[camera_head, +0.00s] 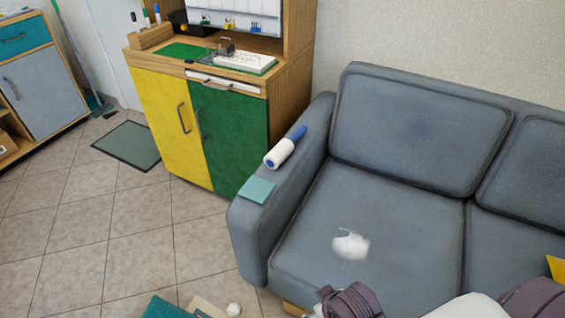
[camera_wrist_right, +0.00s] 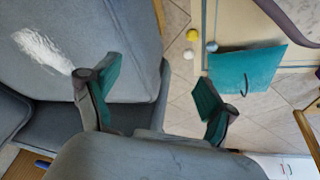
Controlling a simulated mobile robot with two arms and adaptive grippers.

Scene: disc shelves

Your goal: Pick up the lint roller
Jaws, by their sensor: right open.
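The lint roller, with a white roll (camera_head: 280,153) and a blue handle, lies on the left armrest of the grey sofa in the head view. In the right wrist view, a small blue piece (camera_wrist_right: 42,164) shows at the lower left; I cannot tell whether it is the roller's handle. My right gripper (camera_wrist_right: 155,98) is open, its two teal-padded fingers spread with nothing held between them. In the head view, dark parts of my right arm show at the bottom edge, over the front of the sofa and apart from the roller. My left gripper is out of view.
The grey sofa (camera_head: 400,210) has white fluff (camera_head: 350,245) on its seat. A teal cloth square (camera_head: 257,190) lies on the armrest in front of the roller. A yellow and green cabinet (camera_head: 228,135) stands behind the armrest. Tiled floor (camera_head: 100,230) is free at the left.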

